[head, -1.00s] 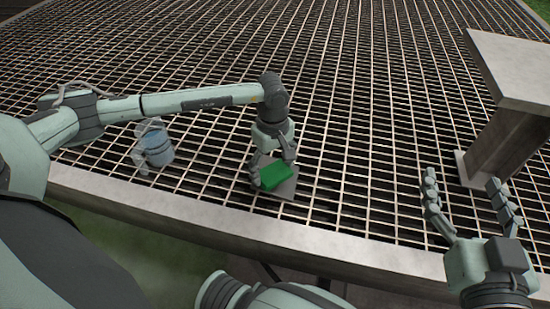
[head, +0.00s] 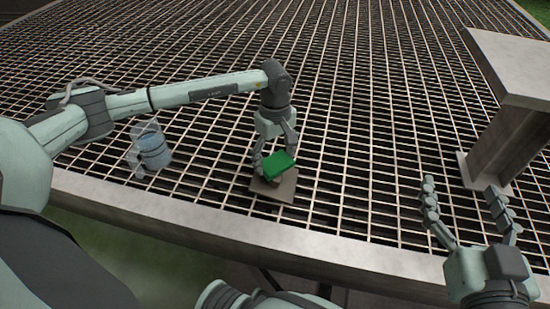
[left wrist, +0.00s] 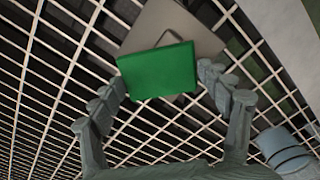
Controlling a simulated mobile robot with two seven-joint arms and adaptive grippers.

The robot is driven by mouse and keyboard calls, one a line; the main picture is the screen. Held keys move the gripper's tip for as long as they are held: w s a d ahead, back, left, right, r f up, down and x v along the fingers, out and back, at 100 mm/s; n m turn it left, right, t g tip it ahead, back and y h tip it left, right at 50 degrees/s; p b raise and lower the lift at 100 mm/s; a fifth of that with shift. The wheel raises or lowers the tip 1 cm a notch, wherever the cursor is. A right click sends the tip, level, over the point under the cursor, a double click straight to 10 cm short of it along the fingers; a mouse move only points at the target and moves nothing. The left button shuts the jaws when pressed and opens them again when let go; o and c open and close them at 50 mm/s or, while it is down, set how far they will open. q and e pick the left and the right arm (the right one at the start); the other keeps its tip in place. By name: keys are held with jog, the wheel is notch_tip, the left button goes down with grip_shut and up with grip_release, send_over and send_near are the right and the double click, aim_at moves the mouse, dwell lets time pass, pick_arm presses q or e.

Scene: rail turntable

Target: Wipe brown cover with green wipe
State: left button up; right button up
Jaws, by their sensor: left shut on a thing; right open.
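The green wipe (head: 278,164) is a small block, held in my left gripper (head: 274,160), which is shut on it. The brown cover (head: 276,193) is a flat grey-brown plate lying on the grating under the wipe. In the left wrist view the wipe (left wrist: 158,70) is between the fingertips and hides part of the cover (left wrist: 170,20), and a thin dark loop shows beside it. The wipe is over the cover's far part; I cannot tell whether they touch. My right gripper (head: 460,187) is open and empty, at the right near the front edge.
A clear jug (head: 152,150) with a bluish band stands on the grating at the left, near my left arm; something bluish also shows in the left wrist view (left wrist: 284,150). A grey metal beam (head: 497,135) stands at the right. The grating between is clear.

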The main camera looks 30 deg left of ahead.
aim_at(272, 176)
pick_arm(q)
jog(key=shift+s+d+p, duration=0.15)
jog(key=shift+s+d, duration=0.05)
jog(key=shift+s, duration=0.5)
jog(key=shift+s+d+p, duration=0.2)
jog(key=shift+s+d, duration=0.05)
jog(key=shift+s, duration=0.45)
jog(key=shift+s+d+p, duration=0.15)
jog(key=shift+s+d, duration=0.05)
jog(key=shift+s, duration=0.5)
jog(key=shift+w+a+f+b, duration=0.15)
jog(key=shift+w+b, duration=0.15)
jog(key=shift+w, duration=0.15)
jog(key=shift+w+a+f+b, duration=0.1)
jog(key=shift+w+b, duration=0.15)
jog(key=shift+w, duration=0.15)
jog(key=shift+w+a+r+b, duration=0.15)
jog(key=shift+w+b, duration=0.1)
jog(key=shift+w, duration=0.25)
jog(key=shift+w+a+b, duration=0.2)
jog(key=shift+w+b, duration=0.05)
jog(key=shift+w, duration=0.3)
jog(key=shift+w+a+r+b, duration=0.15)
jog(key=shift+w+b, duration=0.1)
jog(key=shift+w, duration=0.25)
jog(key=shift+f, duration=0.1)
jog(key=shift+r+p, duration=2.45)
jog(key=shift+r, duration=1.55)
jog(key=shift+r, duration=0.1)
